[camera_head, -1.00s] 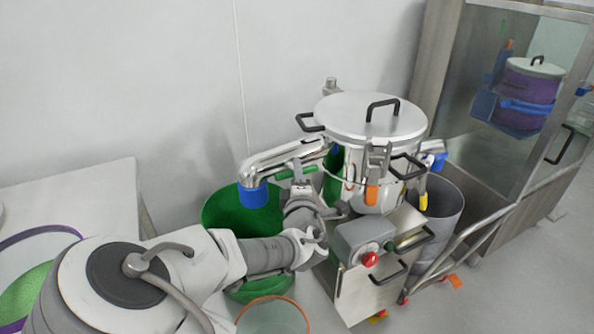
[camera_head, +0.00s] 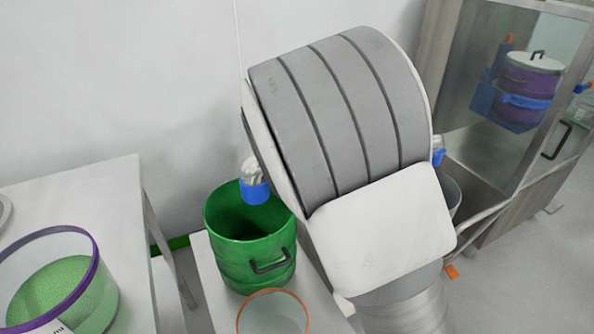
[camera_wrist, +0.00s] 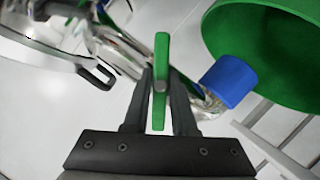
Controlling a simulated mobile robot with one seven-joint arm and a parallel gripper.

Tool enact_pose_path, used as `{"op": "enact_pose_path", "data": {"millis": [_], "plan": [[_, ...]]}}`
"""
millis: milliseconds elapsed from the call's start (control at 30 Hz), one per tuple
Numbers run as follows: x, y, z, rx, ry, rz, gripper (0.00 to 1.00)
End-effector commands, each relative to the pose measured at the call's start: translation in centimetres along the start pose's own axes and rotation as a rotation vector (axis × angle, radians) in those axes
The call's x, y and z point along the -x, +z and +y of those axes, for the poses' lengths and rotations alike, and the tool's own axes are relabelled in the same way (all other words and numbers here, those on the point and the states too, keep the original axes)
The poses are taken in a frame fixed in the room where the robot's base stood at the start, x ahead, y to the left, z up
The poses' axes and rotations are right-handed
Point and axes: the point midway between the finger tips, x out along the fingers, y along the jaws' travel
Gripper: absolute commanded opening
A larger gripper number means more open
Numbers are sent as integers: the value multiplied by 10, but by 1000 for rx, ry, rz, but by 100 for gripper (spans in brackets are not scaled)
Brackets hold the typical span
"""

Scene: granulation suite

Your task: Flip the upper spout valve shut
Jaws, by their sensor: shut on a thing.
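The upper spout (camera_wrist: 125,52) is a shiny metal pipe ending in a blue tip (camera_wrist: 229,80). The tip also shows in the head view (camera_head: 255,192), left of my arm. The valve's green handle (camera_wrist: 161,48) stands upright in the wrist view, at an angle to the pipe, with a round grey pivot at its middle. My gripper (camera_wrist: 161,80) is shut on this handle, one finger on each side. In the head view my arm hides the gripper, the handle and most of the spout.
A green drum (camera_head: 250,245) stands below the blue tip. A lidded metal vessel (camera_wrist: 45,45) with a black handle is beside the spout in the wrist view. A glass-fronted cabinet stands at right.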

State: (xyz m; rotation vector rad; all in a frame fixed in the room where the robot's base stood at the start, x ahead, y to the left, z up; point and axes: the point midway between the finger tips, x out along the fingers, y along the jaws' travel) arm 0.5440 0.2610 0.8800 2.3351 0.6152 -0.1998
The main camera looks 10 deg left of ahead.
Motion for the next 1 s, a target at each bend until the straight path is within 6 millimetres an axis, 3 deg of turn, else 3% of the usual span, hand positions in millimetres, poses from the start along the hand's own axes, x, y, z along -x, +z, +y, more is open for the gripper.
{"op": "enact_pose_path", "data": {"millis": [500,1000], "plan": [[0,2,3,-419,-167,-2,0],[0,1,0,-598,-245,-3,0]]}}
